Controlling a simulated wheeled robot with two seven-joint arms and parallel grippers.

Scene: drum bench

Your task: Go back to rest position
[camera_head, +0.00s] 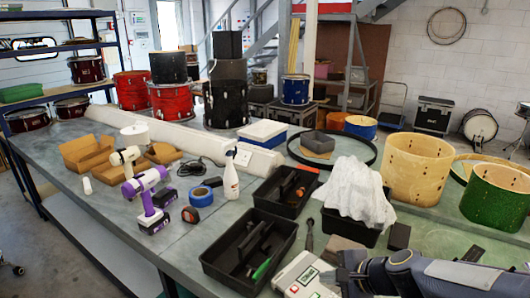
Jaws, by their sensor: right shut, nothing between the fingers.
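My right arm comes in at the bottom right, low over the front of the grey workbench (185,262). My right gripper (343,274) is dark, shut and empty. My left arm and gripper are not in view.
Near the gripper are a black tool tray (218,270), a second black tray (268,196), a white cloth (355,190) and a small dark block (399,236). Purple drills (147,196) stand left. Wooden (416,168) and green (495,196) drum shells stand right.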

